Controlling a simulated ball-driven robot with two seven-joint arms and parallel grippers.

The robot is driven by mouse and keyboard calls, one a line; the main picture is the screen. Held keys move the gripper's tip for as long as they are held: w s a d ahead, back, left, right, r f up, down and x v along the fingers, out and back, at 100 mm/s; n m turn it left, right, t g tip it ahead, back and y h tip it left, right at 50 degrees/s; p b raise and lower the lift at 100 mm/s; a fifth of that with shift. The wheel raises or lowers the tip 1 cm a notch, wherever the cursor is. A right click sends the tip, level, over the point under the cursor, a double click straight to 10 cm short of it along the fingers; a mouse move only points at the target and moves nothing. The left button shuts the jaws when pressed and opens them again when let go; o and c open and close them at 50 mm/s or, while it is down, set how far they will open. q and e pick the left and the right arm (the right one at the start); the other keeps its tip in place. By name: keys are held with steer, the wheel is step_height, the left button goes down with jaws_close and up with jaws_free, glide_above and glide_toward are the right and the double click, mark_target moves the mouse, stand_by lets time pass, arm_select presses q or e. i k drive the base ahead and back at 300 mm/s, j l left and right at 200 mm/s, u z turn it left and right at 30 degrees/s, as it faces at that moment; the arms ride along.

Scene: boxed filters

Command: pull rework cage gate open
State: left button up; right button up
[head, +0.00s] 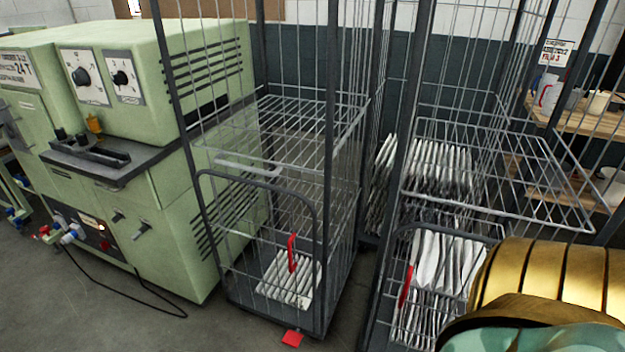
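Two grey wire cages stand side by side, and no readable label shows which is the rework cage. Neither gripper shows.
A green machine (150,200) with dials stands close to the left cage. A black cable (130,285) lies on the floor. Many filters (440,165) fill the right cage. Wooden shelves (590,120) stand at far right.

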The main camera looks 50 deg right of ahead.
mark_target(292, 268)
steer(key=z, duration=1.05)
